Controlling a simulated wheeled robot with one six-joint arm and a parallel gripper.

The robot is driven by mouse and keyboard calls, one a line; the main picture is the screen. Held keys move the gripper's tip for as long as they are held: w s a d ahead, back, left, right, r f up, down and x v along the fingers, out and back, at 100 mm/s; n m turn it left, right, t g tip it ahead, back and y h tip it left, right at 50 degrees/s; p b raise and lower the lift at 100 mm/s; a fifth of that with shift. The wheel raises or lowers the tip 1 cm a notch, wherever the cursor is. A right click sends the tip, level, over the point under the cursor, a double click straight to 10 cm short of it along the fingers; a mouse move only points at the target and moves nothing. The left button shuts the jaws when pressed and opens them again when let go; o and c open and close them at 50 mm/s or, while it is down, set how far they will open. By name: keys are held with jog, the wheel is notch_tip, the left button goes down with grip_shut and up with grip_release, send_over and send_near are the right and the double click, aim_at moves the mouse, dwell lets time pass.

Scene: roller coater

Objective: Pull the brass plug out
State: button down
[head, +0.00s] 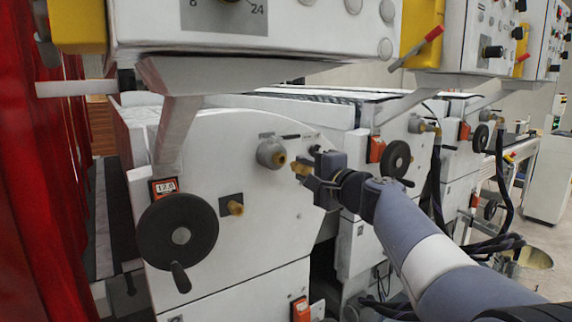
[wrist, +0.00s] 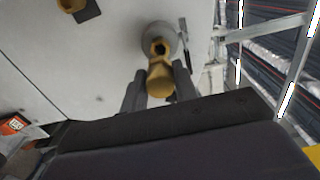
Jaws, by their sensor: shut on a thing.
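My gripper (head: 312,176) is shut on the brass plug (head: 300,168), in front of the white machine side. In the wrist view the plug (wrist: 160,80) is between my two dark fingers (wrist: 158,88). The round grey fitting (head: 268,152) with a brass socket (head: 280,159) is on the panel to the left of the plug. In the head view a gap shows between plug and socket. In the wrist view the socket (wrist: 158,46) shows a dark opening, and the plug overlaps its lower edge in the picture.
A second brass fitting (head: 235,208) on a dark plate is lower left, beside a black handwheel (head: 178,238) with an orange counter (head: 164,187). Another handwheel (head: 396,158) is behind my wrist to the right. A control box (head: 240,28) overhangs above.

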aim_at(308, 171)
jog(key=shift+s+d, duration=0.1)
jog(key=shift+b+v, duration=0.5)
jog(key=shift+v, duration=0.85)
